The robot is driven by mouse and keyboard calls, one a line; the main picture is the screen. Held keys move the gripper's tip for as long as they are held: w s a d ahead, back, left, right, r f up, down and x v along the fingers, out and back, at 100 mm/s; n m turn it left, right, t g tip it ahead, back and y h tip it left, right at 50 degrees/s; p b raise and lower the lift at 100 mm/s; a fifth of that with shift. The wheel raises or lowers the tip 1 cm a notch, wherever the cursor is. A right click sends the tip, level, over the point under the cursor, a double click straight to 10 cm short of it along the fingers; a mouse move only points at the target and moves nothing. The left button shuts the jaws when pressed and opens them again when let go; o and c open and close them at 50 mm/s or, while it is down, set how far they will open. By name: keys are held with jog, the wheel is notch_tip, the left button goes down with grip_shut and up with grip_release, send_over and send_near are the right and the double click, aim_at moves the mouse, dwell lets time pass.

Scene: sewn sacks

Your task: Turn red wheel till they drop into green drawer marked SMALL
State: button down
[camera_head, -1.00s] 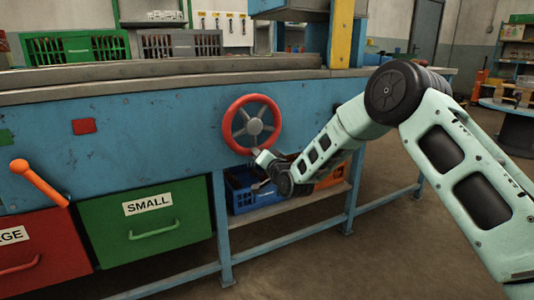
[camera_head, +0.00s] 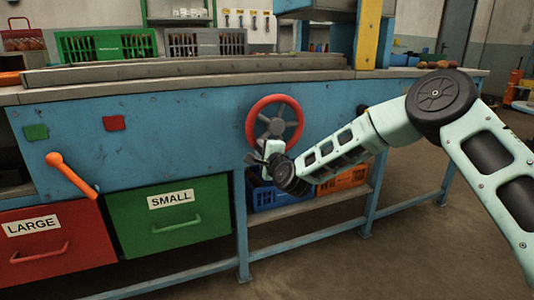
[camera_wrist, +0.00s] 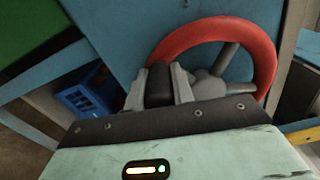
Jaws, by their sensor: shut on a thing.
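The red wheel (camera_head: 301,124) is mounted on the blue front of the bench and has grey spokes and a hub. My gripper (camera_head: 264,156) is at its lower left rim. In the wrist view my gripper's fingers (camera_wrist: 160,88) are shut at the rim of the red wheel (camera_wrist: 262,55), with a dark piece between them; the exact contact is partly hidden. The green drawer (camera_head: 205,215) marked SMALL is shut, below and left of the wheel. Its inside is not visible.
A red drawer (camera_head: 60,268) marked LARGE sits left of the green one. An orange lever (camera_head: 72,176) sticks out above them. Blue (camera_head: 272,199) and orange (camera_head: 345,179) crates stand on the lower shelf, right of a blue bench leg (camera_head: 241,230). Open floor lies in front.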

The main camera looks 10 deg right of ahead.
aim_at(252, 129)
jog(key=r+m, duration=0.1)
jog(key=m, duration=0.1)
jog(key=a+r+m, duration=0.1)
jog(key=shift+s+a+r+m, duration=0.1)
jog(key=shift+s+r+m, duration=0.15)
jog(key=shift+m, duration=0.15)
jog(key=r+m, duration=0.2)
jog(key=shift+a+m+p, duration=0.2)
jog(key=shift+m+p, duration=0.2)
jog(key=shift+r, duration=0.8)
jog(key=c, duration=1.2)
grip_release()
jog(key=p+v, duration=0.3)
jog(key=v, duration=1.4)
jog(key=shift+s+d+p, duration=0.15)
jog(key=shift+s+p, duration=0.05)
jog(key=shift+p, duration=0.1)
